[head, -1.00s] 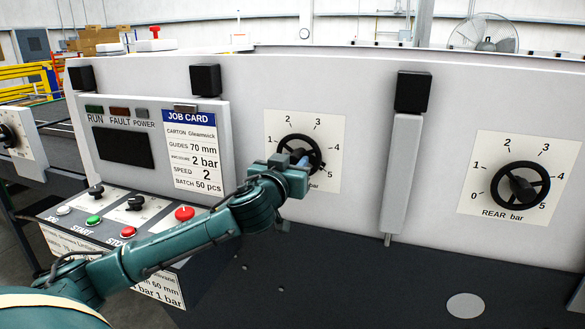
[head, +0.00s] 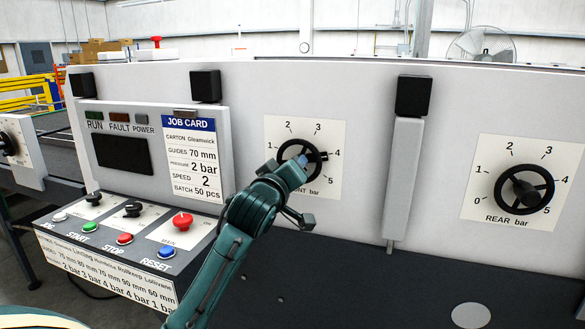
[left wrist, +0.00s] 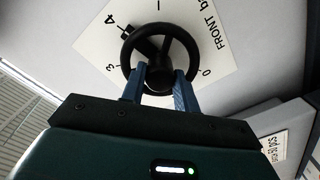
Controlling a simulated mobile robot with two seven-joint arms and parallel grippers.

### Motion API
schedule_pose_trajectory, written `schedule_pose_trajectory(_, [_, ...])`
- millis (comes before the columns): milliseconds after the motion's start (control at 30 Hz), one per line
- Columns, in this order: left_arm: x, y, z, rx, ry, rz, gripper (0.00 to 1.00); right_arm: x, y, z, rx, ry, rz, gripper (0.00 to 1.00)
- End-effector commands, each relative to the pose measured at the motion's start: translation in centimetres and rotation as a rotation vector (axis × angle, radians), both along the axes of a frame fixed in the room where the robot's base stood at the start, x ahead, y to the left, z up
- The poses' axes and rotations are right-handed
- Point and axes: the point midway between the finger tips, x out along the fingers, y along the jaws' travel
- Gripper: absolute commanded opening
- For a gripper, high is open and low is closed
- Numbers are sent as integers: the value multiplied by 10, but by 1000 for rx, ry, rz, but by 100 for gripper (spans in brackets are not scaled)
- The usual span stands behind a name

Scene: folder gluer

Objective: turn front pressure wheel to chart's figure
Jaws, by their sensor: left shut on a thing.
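The front pressure wheel (head: 290,150) is a black spoked handwheel on a white dial plate (head: 334,132) marked in bar. The job card (head: 190,150) reads pressure 2 bar. A chart (head: 100,265) on the sloped panel's front lists mm and bar figures, partly legible. My right gripper is not in view.
The rear pressure wheel (head: 524,190) is at the right on its own dial. A grey vertical bar with a black block (head: 413,95) stands between the dials. The control panel with a red main knob (head: 182,222) and several buttons juts out at lower left.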

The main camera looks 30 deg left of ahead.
Motion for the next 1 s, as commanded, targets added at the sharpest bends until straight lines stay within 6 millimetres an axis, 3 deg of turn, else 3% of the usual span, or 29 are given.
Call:
schedule_pose_trajectory(600, [0,0,-1,-40,-8,1,8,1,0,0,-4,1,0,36])
schedule_pose_trajectory(633, [0,0,-1,-40,-8,2,33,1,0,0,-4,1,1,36])
schedule_pose_trajectory(867, [0,0,0,-40,-9,1,52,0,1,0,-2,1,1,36])
schedule_pose_trajectory(1000, [0,0,0,-40,-10,0,52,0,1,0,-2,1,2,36])
